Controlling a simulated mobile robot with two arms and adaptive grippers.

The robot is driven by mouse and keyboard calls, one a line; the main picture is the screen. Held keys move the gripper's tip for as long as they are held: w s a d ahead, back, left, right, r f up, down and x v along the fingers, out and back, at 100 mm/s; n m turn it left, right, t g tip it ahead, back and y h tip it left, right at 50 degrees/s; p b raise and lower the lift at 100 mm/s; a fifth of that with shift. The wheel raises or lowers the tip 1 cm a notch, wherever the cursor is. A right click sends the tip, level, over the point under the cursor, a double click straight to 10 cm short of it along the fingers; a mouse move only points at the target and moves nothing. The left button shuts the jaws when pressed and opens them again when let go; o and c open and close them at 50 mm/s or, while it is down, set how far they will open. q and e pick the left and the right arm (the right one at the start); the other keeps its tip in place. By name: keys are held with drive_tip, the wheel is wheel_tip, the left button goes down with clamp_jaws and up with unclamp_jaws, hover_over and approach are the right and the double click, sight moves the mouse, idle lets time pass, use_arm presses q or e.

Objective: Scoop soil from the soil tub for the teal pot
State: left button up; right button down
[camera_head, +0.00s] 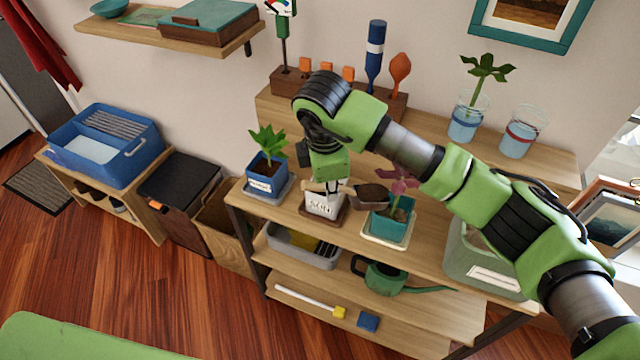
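My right gripper (324,182) points down over the middle of the shelf top and is shut on the pale handle of a scoop (372,195). The scoop's bowl looks full of dark soil and is at the back left edge of the teal pot (394,228). The teal pot holds a plant with reddish leaves and stands on a pale saucer (386,242). A translucent greenish tub (467,263) with a white label, probably the soil tub, is at the right end, partly hidden by my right arm. My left gripper is not in view.
A white labelled pot (323,206) stands right below my gripper. A blue pot (266,181) with a plant stands to its left. Two glass jars (466,120) (518,134) and a tool rack are on the raised ledge behind. A green watering can (383,278) is below.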

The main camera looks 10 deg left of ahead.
drive_tip(key=shift+w+d+r+y+p, duration=0.3)
drive_tip(key=shift+d+r+y+p, duration=0.2)
drive_tip(key=shift+d+r+p, duration=0.1)
drive_tip(key=shift+w+d+r+g+y+p, duration=0.2)
drive_tip(key=shift+d+r+g+y, duration=0.2)
drive_tip(key=shift+d+y, duration=0.1)
drive_tip(key=shift+w+d+r+g+y+p, duration=0.15)
drive_tip(key=shift+d+r+g+y, duration=0.15)
drive_tip(key=shift+d+r+y, duration=0.15)
drive_tip(key=shift+w+d+r+m+g+y, duration=0.15)
drive_tip(key=shift+w+d+r+g+y, duration=0.15)
drive_tip(key=shift+d+r+y, duration=0.3)
drive_tip(key=shift+w+d+r+m+g+y, duration=0.15)
drive_tip(key=shift+w+d+r+g+y, duration=0.1)
drive_tip(key=shift+d+r+y, duration=0.3)
drive_tip(key=shift+w+d+r+g+y, duration=0.25)
drive_tip(key=shift+w+d+r+y, duration=0.1)
drive_tip(key=shift+d+y, duration=0.35)
drive_tip(key=shift+w+d+r+g+y, duration=0.25)
drive_tip(key=shift+w+d+r+y, duration=0.15)
drive_tip(key=shift+d+y, duration=0.35)
drive_tip(key=shift+w+d+r+g+y, duration=0.3)
drive_tip(key=shift+d+y, duration=0.25)
drive_tip(key=shift+d, duration=0.25)
drive_tip(key=shift+p, duration=0.35)
